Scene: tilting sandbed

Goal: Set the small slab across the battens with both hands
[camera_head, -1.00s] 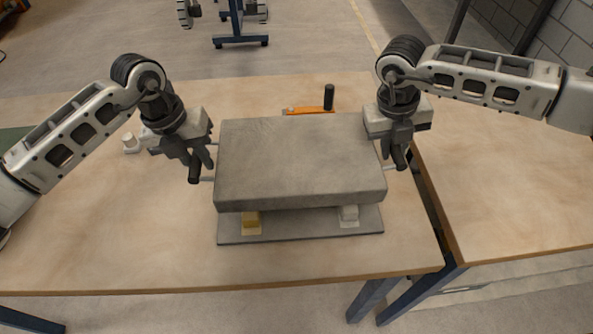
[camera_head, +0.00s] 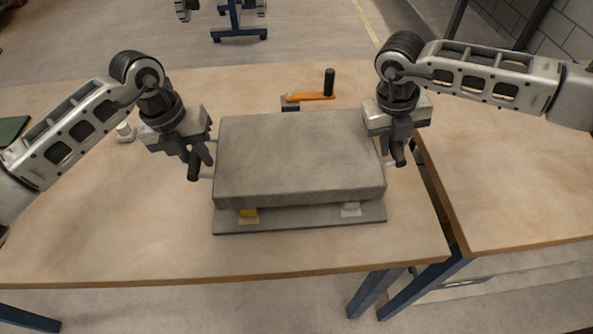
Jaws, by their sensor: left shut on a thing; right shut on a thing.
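The small grey slab (camera_head: 298,160) is held level between my two grippers, over a thin dark grey board (camera_head: 300,222) on the wooden table. Under its front edge show the ends of two battens, a yellow one (camera_head: 248,213) at the left and a whitish one (camera_head: 350,208) at the right. I cannot tell whether the slab touches them. My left gripper (camera_head: 202,172) is shut on the handle at the slab's left side. My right gripper (camera_head: 391,162) is shut on the handle at its right side. The rest of the battens is hidden beneath the slab.
An orange tool with a black upright handle (camera_head: 312,96) lies behind the slab. A small white object (camera_head: 125,132) stands behind my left arm. The wooden table (camera_head: 120,235) is clear in front. A gap separates it from a second table (camera_head: 510,190) on the right.

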